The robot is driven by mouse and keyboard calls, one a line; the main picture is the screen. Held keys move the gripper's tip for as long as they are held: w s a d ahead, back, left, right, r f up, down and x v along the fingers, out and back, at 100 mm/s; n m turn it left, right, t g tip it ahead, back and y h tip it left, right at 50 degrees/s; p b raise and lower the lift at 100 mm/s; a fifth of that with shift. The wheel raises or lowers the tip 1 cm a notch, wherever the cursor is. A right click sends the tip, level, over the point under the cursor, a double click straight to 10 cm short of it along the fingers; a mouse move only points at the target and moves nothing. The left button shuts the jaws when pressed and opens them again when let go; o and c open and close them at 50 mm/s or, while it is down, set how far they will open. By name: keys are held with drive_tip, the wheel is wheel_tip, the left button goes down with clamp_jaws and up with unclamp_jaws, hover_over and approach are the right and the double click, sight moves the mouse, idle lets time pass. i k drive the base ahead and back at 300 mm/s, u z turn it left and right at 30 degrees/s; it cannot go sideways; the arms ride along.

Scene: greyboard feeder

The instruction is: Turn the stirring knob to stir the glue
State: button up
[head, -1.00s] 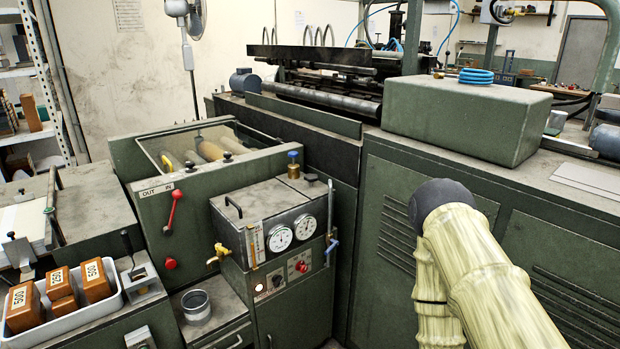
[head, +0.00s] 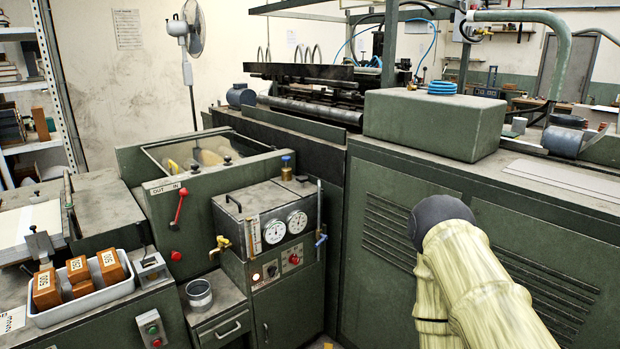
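A green glue unit (head: 233,216) with a grey metal top stands at the centre, with two round white gauges on its front. Below the gauges is a small control panel with a black knob (head: 272,271) beside a lit lamp, and a red knob (head: 294,259) on a grey plate. A blue-topped brass fitting (head: 287,160) stands on the lid. Knob labels are too small to read, so I cannot tell which one is for stirring. No glue is visible. My gripper is not in view; only my pale-sleeved arm shows at the lower right, apart from the unit.
A brass tap (head: 220,246) sticks out at the unit's left, above a metal cup (head: 199,294). A red lever (head: 179,207) is on the cabinet at left. A white tray (head: 86,302) holds wooden blocks. A large green cabinet (head: 385,240) stands at right.

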sight(302, 180)
drive_tip(key=z, duration=0.9)
drive_tip(key=i, duration=0.75)
drive_tip(key=u, duration=0.35)
